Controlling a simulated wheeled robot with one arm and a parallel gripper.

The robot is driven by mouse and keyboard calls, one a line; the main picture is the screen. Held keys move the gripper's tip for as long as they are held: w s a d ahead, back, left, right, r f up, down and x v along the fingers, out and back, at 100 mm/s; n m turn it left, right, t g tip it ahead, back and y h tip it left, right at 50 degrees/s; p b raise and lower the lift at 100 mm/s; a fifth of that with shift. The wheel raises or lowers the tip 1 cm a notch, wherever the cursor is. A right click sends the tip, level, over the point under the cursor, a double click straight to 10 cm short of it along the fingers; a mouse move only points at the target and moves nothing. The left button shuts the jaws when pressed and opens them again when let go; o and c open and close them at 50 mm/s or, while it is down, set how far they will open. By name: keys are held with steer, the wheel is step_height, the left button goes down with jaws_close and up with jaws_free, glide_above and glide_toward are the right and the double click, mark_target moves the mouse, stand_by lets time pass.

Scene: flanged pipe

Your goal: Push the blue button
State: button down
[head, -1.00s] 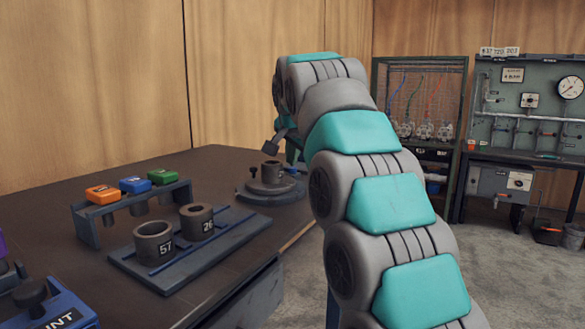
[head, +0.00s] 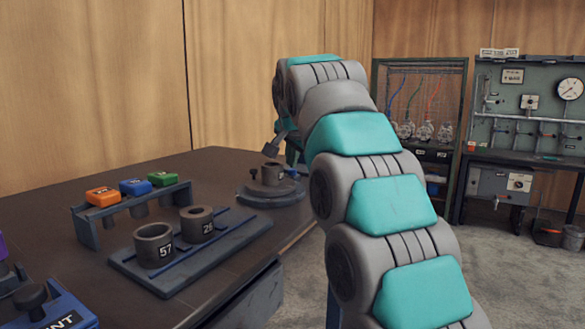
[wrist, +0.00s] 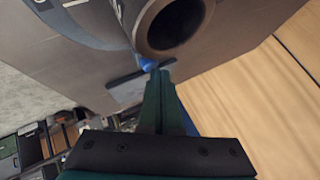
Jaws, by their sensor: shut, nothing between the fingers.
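A small blue button (head: 291,173) sits on the right side of the round dark fixture (head: 265,194), beside its upright grey cup (head: 272,174). In the wrist view the blue button (wrist: 148,65) shows just beyond my fingertips, close below the cup's wide round mouth (wrist: 172,24). My gripper (wrist: 160,73) is shut and empty, its dark green fingers together. The tips look very near the button; I cannot tell whether they touch it. In the head view my arm hides most of the gripper.
A rack (head: 88,232) with orange, blue and green blocks stands at the left. In front of it, a dark tray (head: 190,262) holds two cups marked 57 and 26. A small dark knob (head: 254,173) stands left of the fixture's cup.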

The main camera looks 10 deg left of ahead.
mark_target(292, 176)
step_height(292, 176, up, 6)
steer(key=p, duration=0.5)
steer(key=c, duration=1.5)
jaws_free()
